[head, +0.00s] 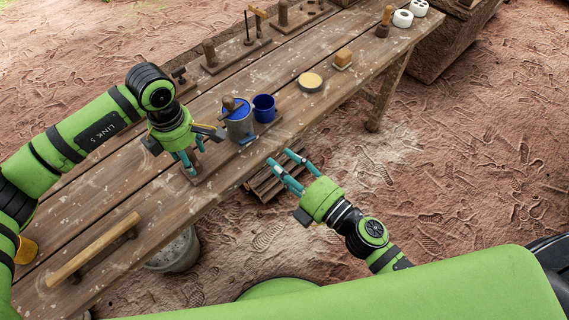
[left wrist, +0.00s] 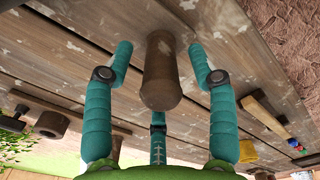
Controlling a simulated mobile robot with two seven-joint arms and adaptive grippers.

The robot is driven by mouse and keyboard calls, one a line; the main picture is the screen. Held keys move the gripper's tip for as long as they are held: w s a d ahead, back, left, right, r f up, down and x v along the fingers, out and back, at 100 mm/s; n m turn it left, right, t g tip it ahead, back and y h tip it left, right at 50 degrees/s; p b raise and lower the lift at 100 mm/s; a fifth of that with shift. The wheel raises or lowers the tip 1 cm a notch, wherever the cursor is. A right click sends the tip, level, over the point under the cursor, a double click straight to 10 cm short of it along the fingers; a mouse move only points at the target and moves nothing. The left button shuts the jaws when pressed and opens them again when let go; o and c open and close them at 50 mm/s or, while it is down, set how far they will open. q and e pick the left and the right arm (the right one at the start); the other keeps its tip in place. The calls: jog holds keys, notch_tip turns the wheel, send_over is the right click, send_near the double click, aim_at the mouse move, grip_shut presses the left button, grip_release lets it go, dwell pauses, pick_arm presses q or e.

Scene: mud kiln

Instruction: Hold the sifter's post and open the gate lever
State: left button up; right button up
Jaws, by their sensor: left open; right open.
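A wooden post (left wrist: 162,72) stands between the open teal fingers of my left gripper (left wrist: 165,60) in the left wrist view, with a gap on both sides. In the head view my left gripper (head: 188,160) is low over the table, hiding most of the post, beside a grey cylinder (head: 238,128) with a blue top. A brown wooden piece (head: 231,103) lies on that top; I cannot tell whether it is the gate lever. My right gripper (head: 290,172) is open and empty, just off the table's front edge.
A blue cup (head: 264,108) stands right of the cylinder. A round tin (head: 311,81) and a wooden block (head: 343,59) sit further right on the table (head: 140,180). A wooden bar (head: 94,247) lies at the left. A bucket (head: 175,252) stands below the table.

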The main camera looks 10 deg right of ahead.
pick_arm(q)
notch_tip(320, 180, up, 10)
jog(key=shift+r, duration=0.25)
